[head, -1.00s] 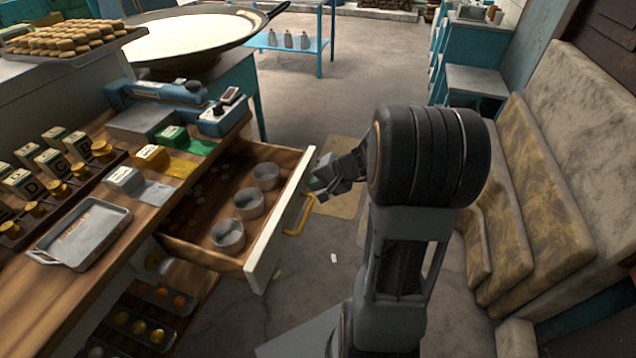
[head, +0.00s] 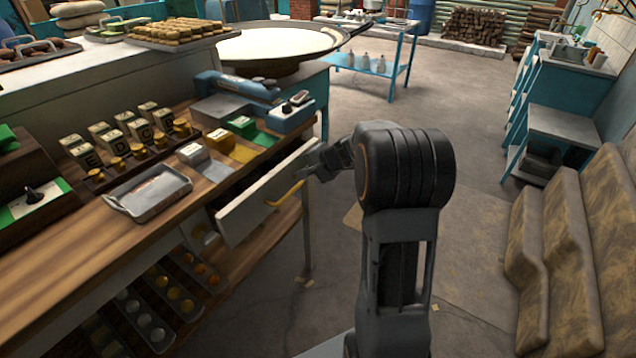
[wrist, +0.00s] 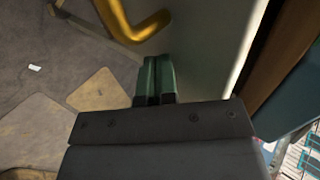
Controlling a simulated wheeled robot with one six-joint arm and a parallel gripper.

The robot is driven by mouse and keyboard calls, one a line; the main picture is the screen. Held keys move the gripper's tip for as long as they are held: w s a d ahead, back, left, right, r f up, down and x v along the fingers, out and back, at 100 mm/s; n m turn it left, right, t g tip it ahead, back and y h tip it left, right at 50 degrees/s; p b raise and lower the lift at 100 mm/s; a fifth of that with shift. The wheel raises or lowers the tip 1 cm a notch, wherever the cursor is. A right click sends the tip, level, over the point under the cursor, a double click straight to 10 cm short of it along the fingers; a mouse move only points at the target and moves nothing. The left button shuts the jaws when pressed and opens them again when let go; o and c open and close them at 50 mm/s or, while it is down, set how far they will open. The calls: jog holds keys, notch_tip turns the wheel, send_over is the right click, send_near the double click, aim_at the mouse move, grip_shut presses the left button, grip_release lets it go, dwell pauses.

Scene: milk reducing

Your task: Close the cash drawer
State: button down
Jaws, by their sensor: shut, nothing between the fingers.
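The cash drawer shows its pale front panel (head: 252,203) under the counter edge in the head view, and its inside is hidden. The panel sits close to the counter; I cannot tell whether it is fully flush. Its yellow handle (head: 287,194) faces outward. My gripper (head: 308,170) is at the right end of the panel, beside the handle. In the wrist view the green fingertips (wrist: 155,62) are together and empty, against or very near the pale panel (wrist: 208,40). The yellow handle (wrist: 130,22) is just to their left.
Open floor (head: 480,240) lies between.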

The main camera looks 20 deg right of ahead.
aim_at(302, 161)
jog(key=w+a, duration=0.2)
jog(key=w, duration=0.1)
jog(key=shift+w, duration=0.3)
jog(key=shift+a+r, duration=0.1)
jog(key=shift+a, duration=0.05)
jog(key=shift+w+r, duration=0.1)
